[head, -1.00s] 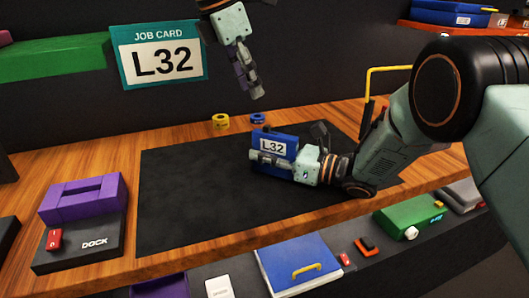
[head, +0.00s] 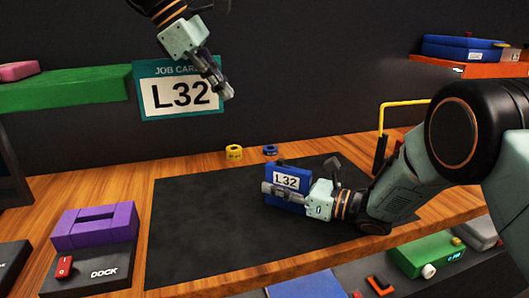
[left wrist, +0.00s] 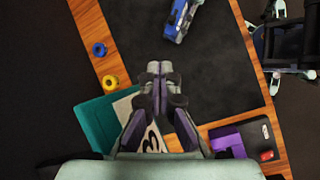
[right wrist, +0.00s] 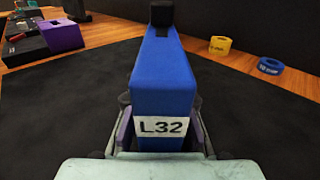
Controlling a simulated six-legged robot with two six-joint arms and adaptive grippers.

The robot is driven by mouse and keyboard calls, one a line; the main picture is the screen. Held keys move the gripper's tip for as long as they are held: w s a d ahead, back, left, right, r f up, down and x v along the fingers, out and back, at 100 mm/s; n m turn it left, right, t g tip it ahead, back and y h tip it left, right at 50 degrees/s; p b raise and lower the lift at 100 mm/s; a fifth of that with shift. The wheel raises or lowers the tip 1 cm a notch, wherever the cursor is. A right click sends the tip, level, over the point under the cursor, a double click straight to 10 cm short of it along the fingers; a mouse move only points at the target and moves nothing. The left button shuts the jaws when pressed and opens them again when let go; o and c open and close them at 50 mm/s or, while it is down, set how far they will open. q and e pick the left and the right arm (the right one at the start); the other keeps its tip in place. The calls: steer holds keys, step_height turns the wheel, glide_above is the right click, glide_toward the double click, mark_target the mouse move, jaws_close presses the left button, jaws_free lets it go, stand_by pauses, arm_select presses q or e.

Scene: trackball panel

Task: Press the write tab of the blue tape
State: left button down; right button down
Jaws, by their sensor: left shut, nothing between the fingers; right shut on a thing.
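The blue tape (head: 283,184), labelled L32, stands on the dark mat (head: 185,232). It fills the middle of the right wrist view (right wrist: 165,85), its label facing the gripper and a dark block at its far end. My right gripper (head: 268,189) is shut on the blue tape. My left gripper (head: 226,92) is shut and empty, raised in front of the job card (head: 150,110), which reads L32. In the left wrist view the closed fingers (left wrist: 160,70) point toward the mat, with the blue tape (left wrist: 180,18) beyond them. I cannot make out the write tab clearly.
A yellow ring (head: 234,153) and a blue ring (head: 270,151) sit behind the mat. A dock (head: 105,268) with a purple block (head: 95,226) and red switch stands at left. A yellow-handled object (head: 383,130) is at right. The mat's left part is clear.

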mark_target(275, 163)
steer(key=shift+a, duration=0.1)
arm_select(q)
steer(key=a+m, duration=0.1)
steer(key=m, duration=0.6)
steer(key=s+a+r+m+h, duration=0.1)
steer(key=m, duration=0.7)
steer(key=a+m, duration=0.1)
steer(key=m, duration=0.7)
steer(key=shift+s+a+r+g+h, duration=0.3)
steer(key=shift+s+r, duration=0.05)
steer(key=x, duration=2)
steer(key=shift+w, duration=0.1)
